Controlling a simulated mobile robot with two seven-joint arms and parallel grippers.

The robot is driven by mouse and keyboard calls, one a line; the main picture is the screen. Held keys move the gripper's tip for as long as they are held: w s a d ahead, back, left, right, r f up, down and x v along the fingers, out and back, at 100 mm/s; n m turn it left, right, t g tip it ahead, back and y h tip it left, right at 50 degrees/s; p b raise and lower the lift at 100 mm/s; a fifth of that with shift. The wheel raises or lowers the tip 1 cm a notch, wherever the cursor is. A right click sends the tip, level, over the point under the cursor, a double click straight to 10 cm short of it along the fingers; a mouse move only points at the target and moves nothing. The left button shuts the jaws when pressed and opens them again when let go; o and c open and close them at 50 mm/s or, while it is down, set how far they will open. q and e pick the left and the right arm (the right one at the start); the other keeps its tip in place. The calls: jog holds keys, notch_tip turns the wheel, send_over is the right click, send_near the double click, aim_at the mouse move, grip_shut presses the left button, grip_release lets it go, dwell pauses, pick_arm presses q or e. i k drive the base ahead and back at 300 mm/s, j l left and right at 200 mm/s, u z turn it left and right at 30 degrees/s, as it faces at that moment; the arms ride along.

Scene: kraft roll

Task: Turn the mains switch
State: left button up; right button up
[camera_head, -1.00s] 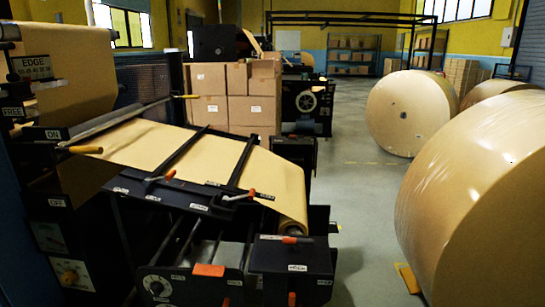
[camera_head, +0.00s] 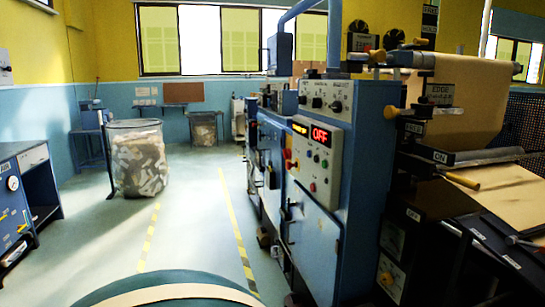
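A blue machine cabinet (camera_head: 318,225) stands right of centre, with a light control panel (camera_head: 317,160) on its side. Several small buttons sit lower on the panel. Neither of my grippers is in view.
The kraft paper roll (camera_head: 460,95) and its unwinding frame adjoin the cabinet on the right. A wire bin of scraps (camera_head: 138,160) and a blue workbench (camera_head: 28,195) stand left. The floor aisle (camera_head: 195,225) between yellow-black stripes is clear.

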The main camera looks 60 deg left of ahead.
aim_at(287, 152)
jog(key=u, duration=2.05)
jog(key=i+z, duration=0.1)
jog(key=z, duration=0.3)
jog(key=j+z, duration=0.15)
jog(key=z, duration=0.25)
jog(key=i+j+z, duration=0.1)
jog(key=z, duration=0.25)
jog(key=i+j+z, duration=0.2)
jog(key=j+z, duration=0.25)
jog(key=j, duration=0.2)
jog(key=i+j+z, duration=0.2)
jog(key=j, duration=0.15)
jog(key=j+z, duration=0.3)
jog(key=j, duration=0.8)
jog(key=i+j+z, duration=0.1)
jog(key=j, duration=2.15)
